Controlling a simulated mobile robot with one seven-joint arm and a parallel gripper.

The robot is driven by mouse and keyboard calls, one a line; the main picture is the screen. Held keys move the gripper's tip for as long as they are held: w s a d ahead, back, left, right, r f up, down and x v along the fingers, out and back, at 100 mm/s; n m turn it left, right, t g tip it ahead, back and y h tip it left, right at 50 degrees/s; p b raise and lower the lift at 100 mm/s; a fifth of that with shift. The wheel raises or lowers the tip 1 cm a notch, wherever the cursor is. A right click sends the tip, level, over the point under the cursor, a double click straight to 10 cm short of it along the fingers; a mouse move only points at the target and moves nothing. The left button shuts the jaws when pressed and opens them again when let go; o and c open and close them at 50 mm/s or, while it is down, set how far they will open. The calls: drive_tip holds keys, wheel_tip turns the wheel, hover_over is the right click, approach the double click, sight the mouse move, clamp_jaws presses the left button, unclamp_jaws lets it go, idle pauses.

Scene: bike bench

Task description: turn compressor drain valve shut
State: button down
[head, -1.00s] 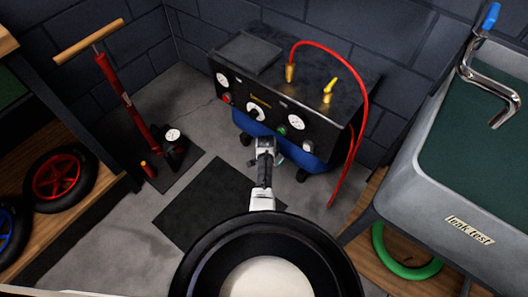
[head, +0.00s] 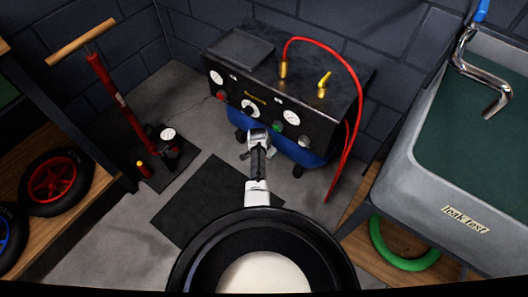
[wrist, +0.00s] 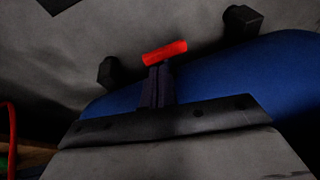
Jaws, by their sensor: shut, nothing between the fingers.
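The compressor (head: 282,95) stands against the back wall, with a black panel above a blue tank (head: 303,151). In the wrist view the tank (wrist: 240,75) fills the right side. A short red handle (wrist: 165,52), apparently the drain valve's, lies nearly level, its right end slightly higher. My gripper (wrist: 157,70) is shut and empty, its dark fingertips right at the handle; I cannot tell whether they touch it. In the head view my wrist (head: 258,145) is in front of the tank and hides the handle and fingertips.
Black tank feet (wrist: 243,22) flank the handle. A red hose (head: 355,85) loops down the compressor's right side. A grey sink (head: 400,190) stands at the right. A red floor pump (head: 120,105) and wheels (head: 55,183) are at the left. A dark mat (head: 210,205) lies on open floor.

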wheel_tip(320, 180, up, 4)
drive_tip(key=shift+s+d+f+p, duration=0.1)
drive_tip(key=shift+s+f+p, duration=0.1)
drive_tip(key=shift+p, duration=1)
drive_tip(key=s+d+r+p, duration=0.2)
drive_tip(key=s+r+p, duration=0.3)
drive_tip(key=p, duration=0.5)
drive_tip(key=s+d+r+p, duration=0.2)
drive_tip(key=s+r+p, duration=0.3)
drive_tip(key=r+p, duration=0.5)
drive_tip(key=shift+s+d+p, duration=0.25)
drive_tip(key=shift+s+p, duration=0.05)
drive_tip(key=shift+p, duration=0.4)
